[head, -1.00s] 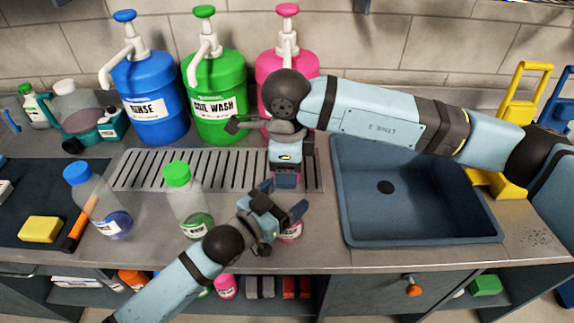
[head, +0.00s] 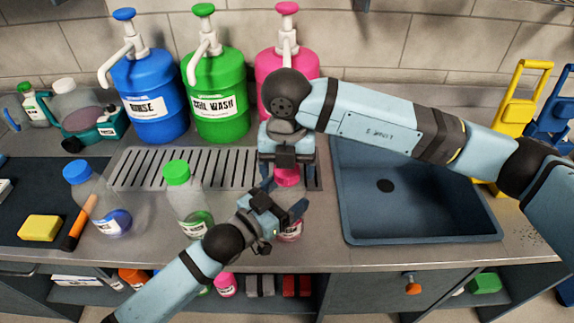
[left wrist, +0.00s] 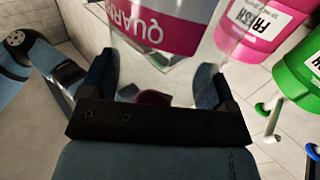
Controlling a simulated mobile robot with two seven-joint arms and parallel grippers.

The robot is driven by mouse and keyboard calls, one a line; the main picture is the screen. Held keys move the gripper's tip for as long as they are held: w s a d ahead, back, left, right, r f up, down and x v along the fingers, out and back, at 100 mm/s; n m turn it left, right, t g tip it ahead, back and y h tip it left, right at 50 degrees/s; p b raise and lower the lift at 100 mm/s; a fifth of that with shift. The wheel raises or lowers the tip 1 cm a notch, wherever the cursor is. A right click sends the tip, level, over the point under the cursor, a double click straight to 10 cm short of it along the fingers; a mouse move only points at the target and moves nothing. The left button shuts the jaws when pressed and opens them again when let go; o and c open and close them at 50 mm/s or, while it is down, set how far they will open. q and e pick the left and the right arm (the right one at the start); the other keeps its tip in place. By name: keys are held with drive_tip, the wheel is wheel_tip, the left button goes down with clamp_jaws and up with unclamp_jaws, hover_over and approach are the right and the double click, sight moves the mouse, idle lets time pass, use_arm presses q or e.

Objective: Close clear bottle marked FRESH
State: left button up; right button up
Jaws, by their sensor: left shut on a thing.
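A clear bottle (head: 291,230) with pink near its base stands at the counter's front edge, partly hidden by my left gripper (head: 285,198). That gripper is shut on the bottle. In the left wrist view the clear bottle (left wrist: 160,35) fills the space between the fingers, its pink and white label upside down and showing "QUAR". A pink cap (head: 288,176) is just above the bottle, directly under my right gripper (head: 287,160). The right gripper's fingertips do not show clearly, and whether the cap sits on the neck is hard to tell.
Pump jugs stand behind: blue RINSE (head: 150,105), green COIL WASH (head: 220,105) and pink (head: 270,68), whose FRESH label shows in the left wrist view (left wrist: 250,18). Blue-capped (head: 110,205) and green-capped (head: 190,205) bottles stand left. A sink (head: 415,190) is right.

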use_arm(q)
drive_tip(key=shift+f, duration=0.1)
use_arm(e)
wheel_tip(320, 180, up, 12)
idle(0.6)
drive_tip(key=shift+s, duration=0.1)
use_arm(q)
drive_tip(key=o, duration=1.6)
drive_tip(key=b+v, duration=0.1)
drive_tip(key=v, duration=1.3)
use_arm(e)
drive_tip(key=shift+f, duration=0.5)
use_arm(q)
drive_tip(key=shift+w, duration=0.1)
